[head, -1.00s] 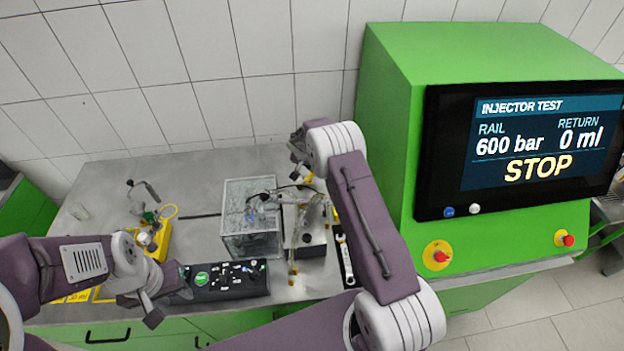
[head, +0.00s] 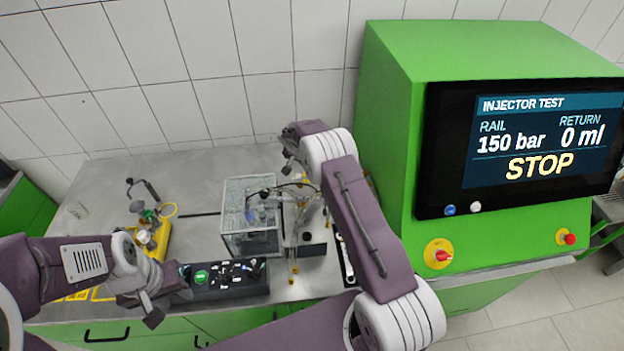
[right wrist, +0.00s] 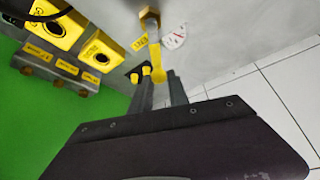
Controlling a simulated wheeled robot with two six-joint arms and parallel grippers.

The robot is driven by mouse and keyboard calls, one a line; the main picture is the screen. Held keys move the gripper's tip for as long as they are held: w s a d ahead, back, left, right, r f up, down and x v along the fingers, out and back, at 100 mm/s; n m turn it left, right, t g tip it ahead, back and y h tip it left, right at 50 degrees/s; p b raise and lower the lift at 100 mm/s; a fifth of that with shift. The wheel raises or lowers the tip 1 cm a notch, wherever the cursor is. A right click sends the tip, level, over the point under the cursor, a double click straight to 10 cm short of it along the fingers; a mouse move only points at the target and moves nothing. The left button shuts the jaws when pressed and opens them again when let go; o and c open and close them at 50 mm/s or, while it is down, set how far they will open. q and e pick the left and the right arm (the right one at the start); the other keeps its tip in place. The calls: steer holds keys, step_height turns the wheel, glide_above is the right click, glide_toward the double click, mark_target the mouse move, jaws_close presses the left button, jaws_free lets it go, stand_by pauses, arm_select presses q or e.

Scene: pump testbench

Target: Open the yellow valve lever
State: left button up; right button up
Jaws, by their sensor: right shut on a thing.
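In the right wrist view, the yellow valve lever (right wrist: 156,54) extends from a brass valve (right wrist: 149,19) on the grey bench. My right gripper (right wrist: 160,84) has its fingertips at the lever's rounded end and is shut on it. The exact contact is hard to make out. In the head view my right arm hides the lever. My left gripper (head: 165,304) is low at the left, by the front of the bench beside a black control panel (head: 228,285). Its jaw opening is unclear.
A clear box (head: 250,240) stands mid-bench. A yellow-based fixture (head: 158,240) stands to its left. The green test cabinet (head: 385,130) with its screen (head: 530,148) closes off the right. The screen reads 150 bar, 0 ml, STOP. Yellow-faced blocks (right wrist: 100,54) sit left of the lever.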

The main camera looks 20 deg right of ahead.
steer(key=shift+w+a, duration=0.35)
steer(key=shift+c, duration=0.2)
steer(key=shift+o, duration=0.2)
steer(key=shift+w+a+b, duration=0.45)
steer(key=shift+a+b, duration=0.2)
steer(key=shift+b, duration=0.05)
steer(key=shift+a+r, duration=0.1)
steer(key=shift+a, duration=0.05)
steer(key=o, duration=1.4)
steer(key=shift+o, duration=0.2)
step_height(320, 180, up, 6)
steer(key=shift+f+p, duration=0.1)
steer(key=shift+p, duration=1.05)
